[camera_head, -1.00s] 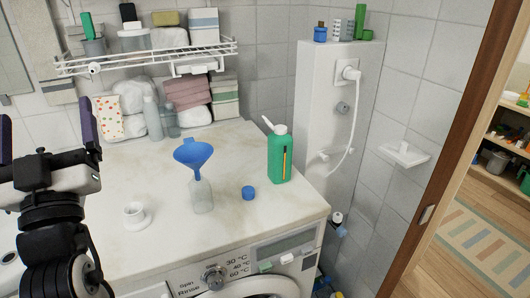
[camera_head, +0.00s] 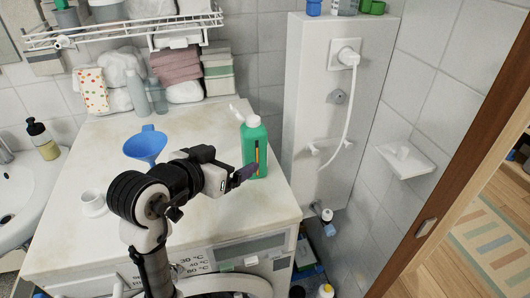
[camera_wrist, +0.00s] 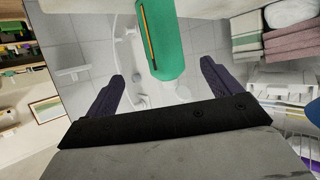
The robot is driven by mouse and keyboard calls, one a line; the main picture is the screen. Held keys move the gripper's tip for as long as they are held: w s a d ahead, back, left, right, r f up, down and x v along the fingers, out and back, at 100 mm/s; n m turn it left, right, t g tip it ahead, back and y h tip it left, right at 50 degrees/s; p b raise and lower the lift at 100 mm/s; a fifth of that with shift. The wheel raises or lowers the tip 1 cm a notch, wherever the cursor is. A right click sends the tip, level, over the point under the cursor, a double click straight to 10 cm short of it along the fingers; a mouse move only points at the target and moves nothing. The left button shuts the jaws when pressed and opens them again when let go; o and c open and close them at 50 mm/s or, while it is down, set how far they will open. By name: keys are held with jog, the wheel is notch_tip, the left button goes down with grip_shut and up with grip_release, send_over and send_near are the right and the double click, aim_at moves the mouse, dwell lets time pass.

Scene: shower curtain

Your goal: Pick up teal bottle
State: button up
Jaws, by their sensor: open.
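The teal-green bottle (camera_head: 255,152) stands upright on the washing machine top near its right edge, with a white cap and a yellow-and-black stripe. My gripper (camera_head: 236,174) is low beside it, at its left and front, and one dark finger overlaps the bottle's lower left in the head view. In the wrist view, my gripper (camera_wrist: 162,70) is open, with one finger on each side of the bottle (camera_wrist: 166,45). The bottle lines up with the gap between the fingers. I cannot tell whether either finger touches it.
A white cup-like piece (camera_head: 93,203) sits front left. Grey bottles (camera_head: 138,92) and towels (camera_head: 175,66) stand at the back. A white wall column (camera_head: 305,110) is close on the bottle's right.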

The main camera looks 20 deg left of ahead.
aim_at(246, 150)
jog(key=p+x, duration=0.1)
jog(key=x, duration=0.6)
jog(key=shift+w+p, duration=0.25)
jog(key=shift+p, duration=0.05)
jog(key=p+x, duration=0.2)
jog(key=x, duration=0.2)
jog(key=shift+w+a, duration=0.1)
jog(key=shift+a, duration=0.1)
jog(key=shift+w+d+f, duration=0.1)
jog(key=shift+w+f, duration=0.2)
jog(key=shift+w, duration=0.1)
jog(key=c, duration=1.7)
jog(key=shift+c, duration=0.4)
jog(key=shift+r+p, duration=0.2)
jog(key=shift+p, duration=0.15)
